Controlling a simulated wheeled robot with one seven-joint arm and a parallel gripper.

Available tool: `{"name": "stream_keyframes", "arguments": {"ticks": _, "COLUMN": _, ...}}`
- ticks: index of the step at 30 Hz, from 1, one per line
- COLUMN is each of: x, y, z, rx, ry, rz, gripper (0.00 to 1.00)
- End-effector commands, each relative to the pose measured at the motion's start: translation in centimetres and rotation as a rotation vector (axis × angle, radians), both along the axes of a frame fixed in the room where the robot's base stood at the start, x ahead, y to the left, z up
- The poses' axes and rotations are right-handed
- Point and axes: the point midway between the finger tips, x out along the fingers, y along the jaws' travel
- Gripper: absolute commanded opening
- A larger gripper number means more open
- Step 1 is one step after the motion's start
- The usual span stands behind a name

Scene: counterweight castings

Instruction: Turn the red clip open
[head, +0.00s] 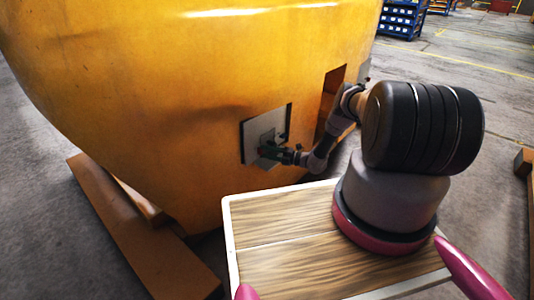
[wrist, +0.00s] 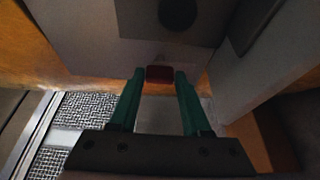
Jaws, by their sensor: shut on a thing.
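The red clip (wrist: 160,74) is a small dark red block in the wrist view, at the lower edge of a grey panel (wrist: 130,40). My gripper (wrist: 160,80) has green fingers, and their tips sit on either side of the clip, shut on it. In the head view my gripper (head: 272,151) reaches the grey plate (head: 253,127) set in the yellow casting (head: 180,100). The clip cannot be made out in the head view, where the gripper covers that spot.
A dark round knob (wrist: 177,12) sits on the panel above the clip. A rectangular opening (head: 330,95) is right of the plate. Wooden beams (head: 140,235) lie under the casting. Blue racks (head: 404,18) stand far back, with open floor before them.

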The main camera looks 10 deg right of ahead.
Motion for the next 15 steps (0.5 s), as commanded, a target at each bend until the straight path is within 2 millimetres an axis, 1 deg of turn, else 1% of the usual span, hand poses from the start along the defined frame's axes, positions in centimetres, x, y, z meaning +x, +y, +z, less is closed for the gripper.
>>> {"name": "stream_keyframes", "arguments": {"ticks": 15, "x": -0.01, "y": -0.12, "z": -0.12, "rx": 0.024, "ry": 0.019, "rz": -0.002, "gripper": 0.00}}
